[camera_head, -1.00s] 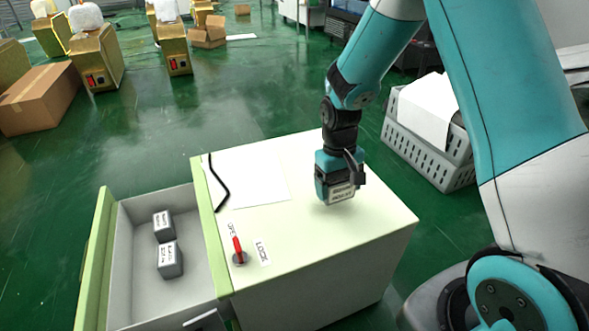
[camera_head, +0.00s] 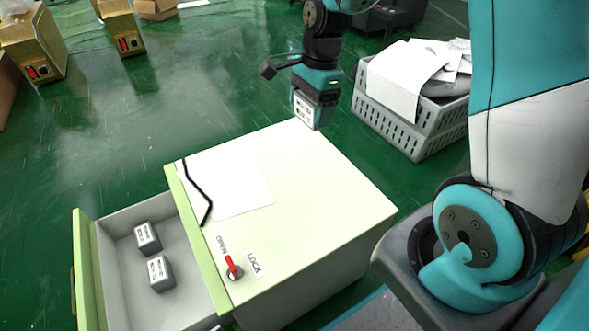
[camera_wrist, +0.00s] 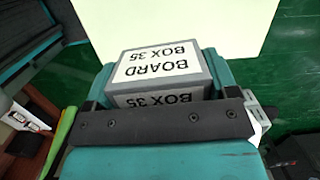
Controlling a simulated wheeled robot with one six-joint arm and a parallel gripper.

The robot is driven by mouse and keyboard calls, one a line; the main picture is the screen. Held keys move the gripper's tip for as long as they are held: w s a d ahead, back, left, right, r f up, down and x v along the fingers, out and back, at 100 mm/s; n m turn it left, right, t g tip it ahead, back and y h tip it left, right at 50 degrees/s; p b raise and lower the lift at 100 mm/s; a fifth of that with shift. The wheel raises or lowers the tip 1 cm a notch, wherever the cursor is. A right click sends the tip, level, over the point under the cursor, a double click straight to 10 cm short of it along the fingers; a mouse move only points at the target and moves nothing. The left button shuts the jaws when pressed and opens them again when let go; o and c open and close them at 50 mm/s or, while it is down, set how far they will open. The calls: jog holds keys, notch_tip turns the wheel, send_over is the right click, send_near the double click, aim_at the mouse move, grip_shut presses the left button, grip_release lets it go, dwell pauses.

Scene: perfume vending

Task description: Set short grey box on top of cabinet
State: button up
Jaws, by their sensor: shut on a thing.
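My gripper (camera_head: 313,110) is shut on a short grey box (camera_head: 304,109) with a white label. In the wrist view the box (camera_wrist: 160,66) shows the words "BOARD BOX 35" and sits between the teal fingers. In the head view, box and gripper appear at the far edge of the pale cream cabinet (camera_head: 325,200); the height gap cannot be told exactly. The cabinet top (camera_wrist: 185,25) also shows at the top of the wrist view. The box's underside is hidden.
The cabinet's left drawer (camera_head: 125,290) is open, with two grey boxes (camera_head: 147,238) (camera_head: 160,272) inside. A grey crate (camera_head: 405,135) stands behind right. The cabinet's right top is clear.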

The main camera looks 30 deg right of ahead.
aim_at(306, 181)
jog(key=shift+f+m, duration=0.25)
jog(key=shift+m, duration=0.05)
notch_tip(306, 181, down, 19)
jog(key=b, duration=0.8)
jog(key=shift+d, duration=0.1)
jog(key=shift+f, duration=0.1)
jog(key=shift+f, duration=0.15)
jog(key=o, duration=0.9)
jog(key=shift+c, duration=0.2)
jog(key=shift+o, duration=0.2)
